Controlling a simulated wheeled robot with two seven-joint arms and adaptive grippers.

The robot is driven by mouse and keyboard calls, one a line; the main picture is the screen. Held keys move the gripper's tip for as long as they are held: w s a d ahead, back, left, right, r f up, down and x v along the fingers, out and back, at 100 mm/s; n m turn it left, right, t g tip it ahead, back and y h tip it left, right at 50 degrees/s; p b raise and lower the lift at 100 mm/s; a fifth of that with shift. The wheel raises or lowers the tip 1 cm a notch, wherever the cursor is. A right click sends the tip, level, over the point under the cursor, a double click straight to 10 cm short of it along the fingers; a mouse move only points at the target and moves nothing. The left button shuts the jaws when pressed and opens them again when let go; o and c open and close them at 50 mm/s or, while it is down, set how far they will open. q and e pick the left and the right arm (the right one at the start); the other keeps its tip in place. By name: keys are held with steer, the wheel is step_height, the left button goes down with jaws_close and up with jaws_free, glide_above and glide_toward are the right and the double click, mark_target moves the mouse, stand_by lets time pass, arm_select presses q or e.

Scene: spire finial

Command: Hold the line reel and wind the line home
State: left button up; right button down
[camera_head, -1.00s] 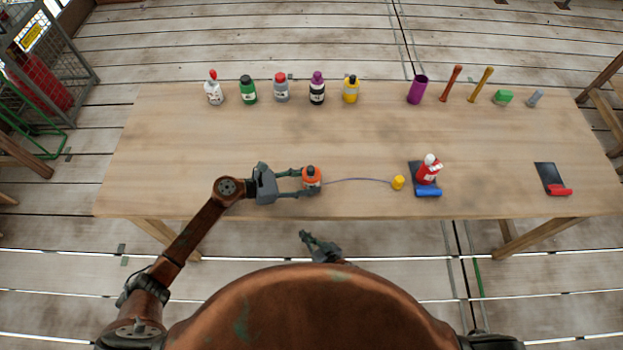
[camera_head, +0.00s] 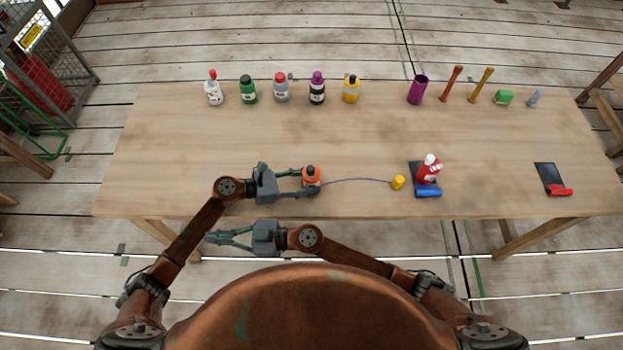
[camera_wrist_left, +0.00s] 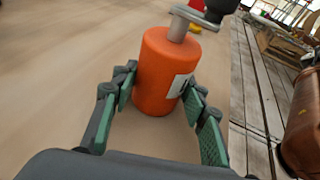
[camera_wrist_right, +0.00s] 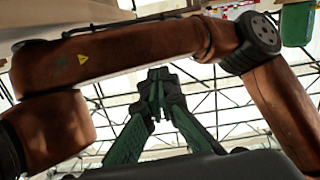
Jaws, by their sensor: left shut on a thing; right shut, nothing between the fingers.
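The line reel (camera_head: 312,180) is an orange drum standing upright near the table's front edge. In the left wrist view the reel (camera_wrist_left: 165,75) shows a pale label, a grey crank arm on top and a dark knob (camera_wrist_left: 221,8). My left gripper (camera_head: 316,184) is shut around its sides. A thin bluish line (camera_head: 355,180) runs right from the reel across the table to a small yellow piece (camera_head: 398,183). My right gripper (camera_head: 210,238) is shut and empty, pointing left in front of the table's edge. Its closed fingertips (camera_wrist_right: 157,95) show in the right wrist view.
A red-and-white bottle (camera_head: 428,170) stands on a dark mat with a blue roll (camera_head: 429,193). Another dark mat with a red roll (camera_head: 560,190) lies far right. Several bottles, a purple cup (camera_head: 417,90) and small items line the back. The middle of the table (camera_head: 250,140) is clear.

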step_height(320, 180, up, 6)
steer(key=w+d+r+n+g+h, duration=0.15)
steer(key=n+g+h, duration=0.5)
steer(key=n, duration=0.65)
steer(key=w+d+r+n+t+h, duration=0.25)
steer(key=w+d+n, duration=0.35)
steer(key=w, duration=0.6)
steer(key=w+d+r+n+t+h, duration=0.2)
steer(key=w+d+n+t, duration=0.25)
steer(key=w+d, duration=0.55)
step_height(320, 180, up, 3)
steer(key=n+g+h, duration=0.1)
steer(key=n+h, duration=0.5)
steer(key=n, duration=0.6)
glide_above(311, 180)
steer(key=w+d, duration=0.2)
steer(key=d, duration=0.2)
step_height(311, 180, down, 6)
steer(key=shift+s+a, duration=0.15)
steer(key=shift+s, duration=0.1)
steer(key=shift+f, duration=0.2)
steer(key=shift+f, duration=1.35)
